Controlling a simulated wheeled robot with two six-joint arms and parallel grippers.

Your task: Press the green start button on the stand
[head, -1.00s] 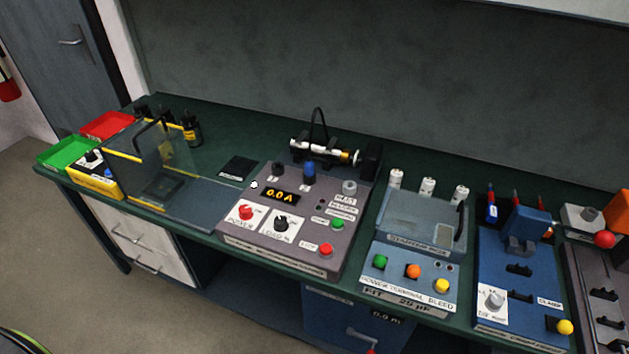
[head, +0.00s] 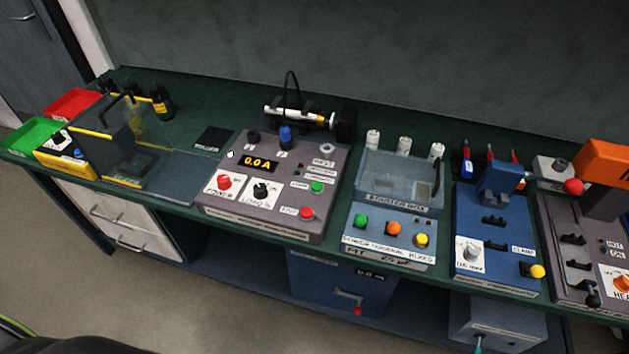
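The grey stand (head: 225,219) is on the green bench, left of the middle of the head view. Its green button (head: 317,187) is on the right part of the sloped panel, beside a small label too small to read surely. A red button (head: 306,212) is below it. The display (head: 258,164) reads 0.0 A. A red knob (head: 225,182) and a black knob (head: 261,190) are on white plates at the panel's left. Nothing covers the green button. Neither of my grippers is in view.
A blue-grey box (head: 400,185) with green, orange and yellow buttons stands right of the stand. A blue clamp unit (head: 464,210) is further right. A glass enclosure (head: 105,138), green tray (head: 30,136) and red tray (head: 72,102) are left. Bare floor lies before the bench.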

